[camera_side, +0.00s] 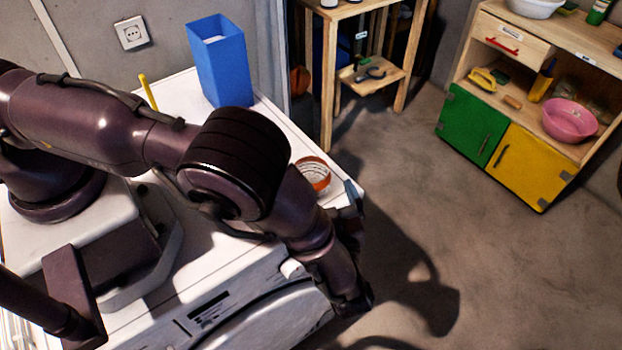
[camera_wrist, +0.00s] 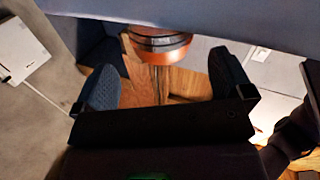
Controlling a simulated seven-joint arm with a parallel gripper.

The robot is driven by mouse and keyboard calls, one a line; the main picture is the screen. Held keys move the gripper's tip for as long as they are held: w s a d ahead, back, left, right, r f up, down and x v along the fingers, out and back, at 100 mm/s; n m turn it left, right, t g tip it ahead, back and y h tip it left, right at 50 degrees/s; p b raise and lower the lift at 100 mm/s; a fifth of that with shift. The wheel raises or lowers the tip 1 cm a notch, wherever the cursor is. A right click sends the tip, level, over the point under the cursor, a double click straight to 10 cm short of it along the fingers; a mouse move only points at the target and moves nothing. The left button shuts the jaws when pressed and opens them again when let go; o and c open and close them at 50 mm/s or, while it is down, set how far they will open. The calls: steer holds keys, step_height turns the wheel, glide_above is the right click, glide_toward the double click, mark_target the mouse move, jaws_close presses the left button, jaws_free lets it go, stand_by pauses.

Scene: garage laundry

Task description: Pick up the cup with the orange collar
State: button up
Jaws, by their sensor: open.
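The cup with the orange collar (camera_side: 320,184) stands on the white machine top (camera_side: 272,128) near its right edge, partly behind my arm in the side view. In the wrist view the cup (camera_wrist: 160,45) shows its orange band and darker rings, beyond my fingertips and roughly between them. My gripper (camera_wrist: 163,61) is open, with a dark pad on each side and nothing held. In the side view my gripper (camera_side: 352,197) is just right of the cup, mostly hidden by my wrist. I cannot tell whether a pad touches the cup.
A tall blue box (camera_side: 222,65) and a yellow stick (camera_side: 148,92) stand farther back on the machine top. A wooden stand (camera_side: 328,90) is behind. A cabinet with green and yellow doors (camera_side: 520,166) stands right, with a pink bowl (camera_side: 568,121). The floor between is open.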

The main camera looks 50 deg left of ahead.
mark_target(315, 189)
steer(key=x, duration=0.3)
steer(key=f+x, duration=0.1)
steer(key=x, duration=0.1)
steer(key=shift+a, duration=0.2)
steer(key=c, duration=1)
